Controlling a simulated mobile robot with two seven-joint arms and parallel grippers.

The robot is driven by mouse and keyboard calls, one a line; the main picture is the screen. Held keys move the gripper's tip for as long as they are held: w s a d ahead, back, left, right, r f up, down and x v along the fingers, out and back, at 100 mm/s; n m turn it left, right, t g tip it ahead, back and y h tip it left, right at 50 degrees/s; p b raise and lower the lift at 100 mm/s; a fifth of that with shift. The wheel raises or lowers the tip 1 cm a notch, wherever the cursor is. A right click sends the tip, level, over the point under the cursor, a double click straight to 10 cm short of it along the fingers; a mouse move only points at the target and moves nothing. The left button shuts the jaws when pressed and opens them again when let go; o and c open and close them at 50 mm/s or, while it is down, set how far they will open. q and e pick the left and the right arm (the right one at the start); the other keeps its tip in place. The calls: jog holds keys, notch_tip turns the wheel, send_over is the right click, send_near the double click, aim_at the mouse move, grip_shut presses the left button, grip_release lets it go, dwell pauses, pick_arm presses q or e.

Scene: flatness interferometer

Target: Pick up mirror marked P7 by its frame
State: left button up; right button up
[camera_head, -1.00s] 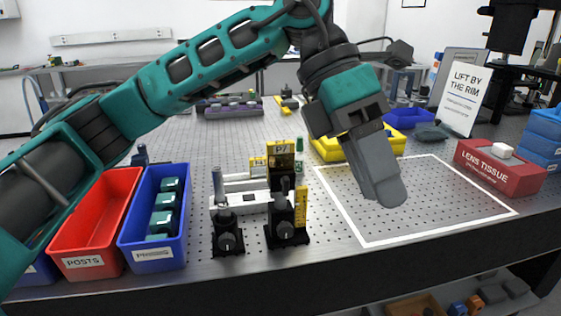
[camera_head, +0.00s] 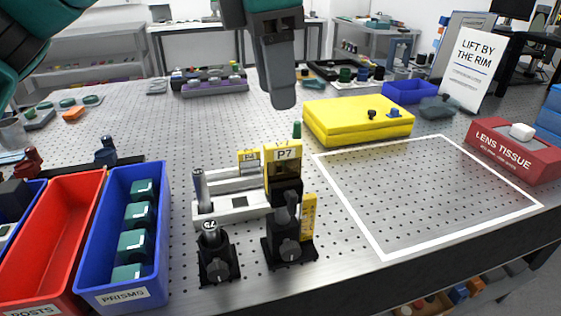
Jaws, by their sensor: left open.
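The mirror marked P7 (camera_head: 284,182) has a black frame with a yellow P7 label on top and a green knob behind it. It stands upright among black mounts with grey knobs on the perforated metal table. Its reflecting face cannot be made out. My left gripper (camera_head: 284,103) comes down from the top edge, apart from the mirror and above and beyond it in the picture. It is open and nothing shows in it; its fingers overlap from this angle. My right gripper is not in view.
A white rail assembly (camera_head: 232,208) and a black post mount (camera_head: 217,258) stand close left of the mirror. A blue PRISMS bin (camera_head: 104,285) and red POSTS bin (camera_head: 45,245) are further left. A yellow case (camera_head: 350,130) lies behind right. The white-outlined area is clear.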

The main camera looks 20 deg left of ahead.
aim_at(282, 144)
pick_arm(q)
jog(key=f, duration=1)
jog(key=shift+w+d+f, duration=0.2)
jog(key=shift+w+d, duration=0.15)
jog(key=shift+w, duration=0.05)
jog(key=shift+c, duration=0.5)
grip_shut()
